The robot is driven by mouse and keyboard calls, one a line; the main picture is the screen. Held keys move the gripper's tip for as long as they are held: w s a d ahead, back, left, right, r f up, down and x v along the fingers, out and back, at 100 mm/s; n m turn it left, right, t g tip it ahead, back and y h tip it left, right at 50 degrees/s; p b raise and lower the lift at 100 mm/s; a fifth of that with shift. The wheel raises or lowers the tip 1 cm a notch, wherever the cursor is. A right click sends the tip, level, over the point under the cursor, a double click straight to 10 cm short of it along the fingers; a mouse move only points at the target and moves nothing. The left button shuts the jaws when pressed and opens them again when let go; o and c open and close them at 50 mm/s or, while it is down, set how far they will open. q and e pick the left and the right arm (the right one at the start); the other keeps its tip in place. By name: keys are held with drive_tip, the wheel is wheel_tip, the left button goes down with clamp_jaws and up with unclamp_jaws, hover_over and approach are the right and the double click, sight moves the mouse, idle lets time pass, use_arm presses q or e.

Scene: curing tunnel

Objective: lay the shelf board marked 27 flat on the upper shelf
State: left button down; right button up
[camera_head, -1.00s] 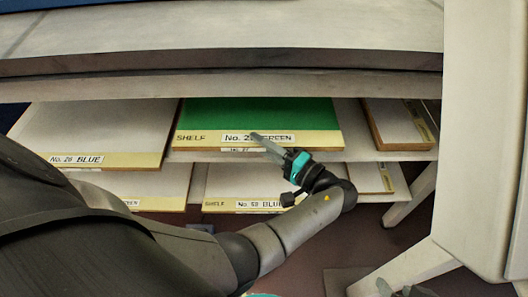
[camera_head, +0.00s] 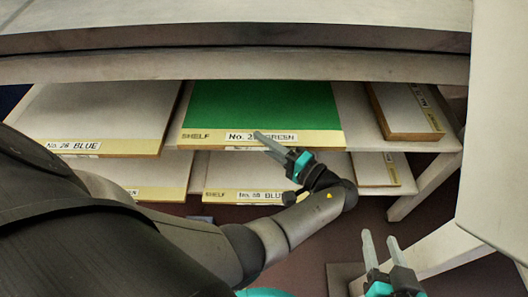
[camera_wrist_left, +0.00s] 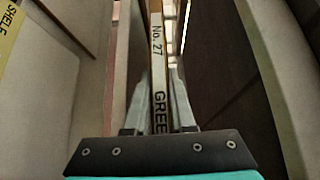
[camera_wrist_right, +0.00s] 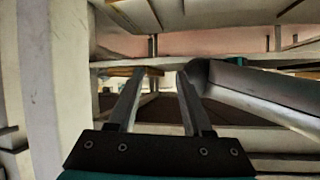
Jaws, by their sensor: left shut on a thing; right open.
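The board marked 27 (camera_head: 262,103) has a green top and a yellow front strip reading SHELF and GREEN in the head view. It lies roughly level at the upper shelf (camera_head: 352,115), mostly inside; I cannot tell whether its whole underside touches. My left gripper (camera_head: 263,139) is shut on its front edge and covers part of the label.
A No. 26 BLUE board (camera_head: 100,110) lies left of the green board; a narrow board (camera_head: 403,108) lies right, past a bare gap. Lower boards (camera_head: 245,170) lie beneath. A thick ledge (camera_head: 230,66) overhangs the shelf. A pale panel (camera_head: 500,130) stands at the right.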

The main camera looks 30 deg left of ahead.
use_arm(q)
drive_tip(key=shift+w+f+b, duration=0.1)
drive_tip(key=shift+f+b, duration=0.3)
drive_tip(key=shift+f, duration=0.05)
drive_tip(key=shift+f+b, duration=0.3)
drive_tip(key=shift+f, duration=0.15)
drive_tip(key=shift+f+b, duration=0.55)
drive_tip(key=shift+f, duration=0.2)
use_arm(e)
drive_tip(key=shift+s+a+r+m+t+y, duration=0.25)
drive_tip(key=shift+a+r+t+y, duration=0.4)
drive_tip(key=shift+t, duration=0.5)
drive_tip(key=shift+s+a+r+m+t+y, duration=0.15)
drive_tip(key=shift+s+a+r+t+y, duration=0.2)
drive_tip(key=shift+a+r+t, duration=0.55)
drive_tip(key=shift+f+t, duration=0.2)
drive_tip(key=shift+t, duration=0.05)
use_arm(q)
drive_tip(key=c, duration=0.8)
unclamp_jaws()
drive_tip(key=shift+f, duration=0.1)
drive_tip(key=shift+o, duration=0.2)
use_arm(e)
drive_tip(key=shift+d, duration=0.15)
